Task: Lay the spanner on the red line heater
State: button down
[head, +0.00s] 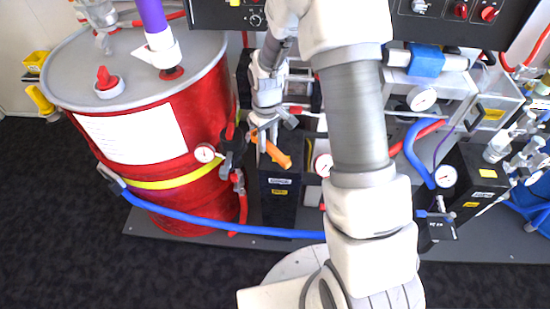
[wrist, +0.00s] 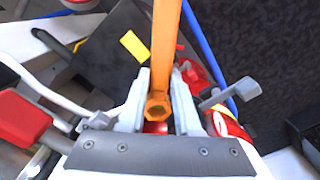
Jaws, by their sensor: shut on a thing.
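My gripper (head: 266,130) is shut on an orange spanner (head: 275,154), left of centre in the head view. In the wrist view the spanner (wrist: 166,45) runs up from between the fingers (wrist: 158,92), with its ring end nearest the camera. A tall black box (head: 280,205) with white and yellow labels stands below the spanner. A second black box (head: 476,186) stands at the right. Their labels are too small to read, so I cannot tell surely which is the red line heater. I cannot tell whether the spanner touches the box below it.
A large red drum (head: 165,150) stands at the left. A blue hose (head: 230,226) runs across the front. Pressure gauges (head: 322,165), red hoses and a machine frame crowd around the boxes. Dark floor (head: 60,240) is clear at the front left.

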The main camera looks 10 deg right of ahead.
aim_at(269, 165)
notch_tip(269, 165, down, 8)
jog(key=shift+r+b, duration=0.15)
jog(key=shift+b, duration=0.3)
jog(key=c, duration=0.6)
grip_release()
